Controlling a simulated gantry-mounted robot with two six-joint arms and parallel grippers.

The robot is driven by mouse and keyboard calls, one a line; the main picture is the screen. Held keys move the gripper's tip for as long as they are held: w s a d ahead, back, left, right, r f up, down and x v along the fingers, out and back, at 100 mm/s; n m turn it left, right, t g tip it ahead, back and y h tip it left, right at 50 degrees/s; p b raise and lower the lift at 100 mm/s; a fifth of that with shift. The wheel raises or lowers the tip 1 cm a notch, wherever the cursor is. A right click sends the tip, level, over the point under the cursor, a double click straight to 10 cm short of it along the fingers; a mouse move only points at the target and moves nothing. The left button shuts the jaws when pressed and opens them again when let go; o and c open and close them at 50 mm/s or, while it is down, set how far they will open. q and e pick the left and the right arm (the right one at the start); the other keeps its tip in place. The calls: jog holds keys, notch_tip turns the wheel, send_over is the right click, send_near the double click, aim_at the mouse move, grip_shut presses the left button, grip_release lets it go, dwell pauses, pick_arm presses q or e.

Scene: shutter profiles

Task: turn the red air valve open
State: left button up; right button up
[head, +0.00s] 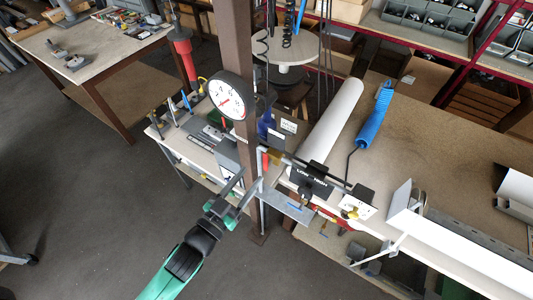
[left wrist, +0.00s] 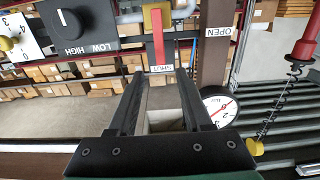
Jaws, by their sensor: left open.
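The red air valve lever (left wrist: 158,45) hangs from a brass valve body (left wrist: 153,16) in the left wrist view. Its free end points at a small white label (left wrist: 160,69) whose word is hard to read; an OPEN label (left wrist: 217,31) is to the right. In the head view, the lever (head: 264,164) shows small beside the brown post. My left gripper (head: 249,187) is open and empty just in front of the valve. In the left wrist view, its fingers (left wrist: 161,80) are spread, with the lever above the gap between their tips, apparently apart from them. My right gripper is not in view.
A round pressure gauge (head: 229,98) is on the brown post (head: 238,45). A black LOW/HIGH knob block (head: 311,182) is right of the valve. A white roll (head: 327,123) and a blue coiled hose (head: 373,121) lie on the bench. Open floor lies to the left.

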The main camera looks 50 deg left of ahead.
aim_at(265, 157)
pick_arm(q)
jog(key=p+x, duration=0.1)
jog(key=x, duration=0.8)
jog(key=shift+a, duration=0.1)
grip_shut()
dwell(1.0)
